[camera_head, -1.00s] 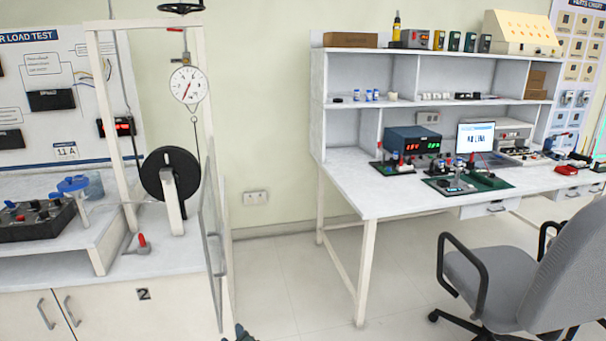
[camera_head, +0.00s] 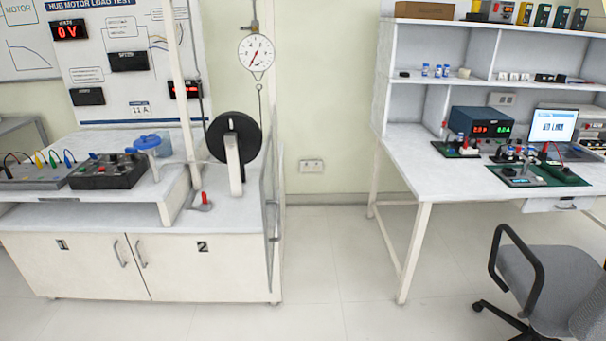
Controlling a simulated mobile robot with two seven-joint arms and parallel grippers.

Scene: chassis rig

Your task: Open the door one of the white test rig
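The white test rig (camera_head: 110,222) stands at the left in the head view. Its lower front has two shut cabinet doors side by side. Door one (camera_head: 72,268), marked "1", is the left one, with a vertical metal handle (camera_head: 120,254) near its right edge. Door two (camera_head: 207,266), marked "2", is to its right, with a handle (camera_head: 140,254) near its left edge. Neither of my grippers shows in the current view.
A white workbench (camera_head: 432,178) with shelves, instruments and a laptop stands at the right. A grey office chair (camera_head: 545,285) is in front of it. The tiled floor (camera_head: 330,265) between rig and bench is clear.

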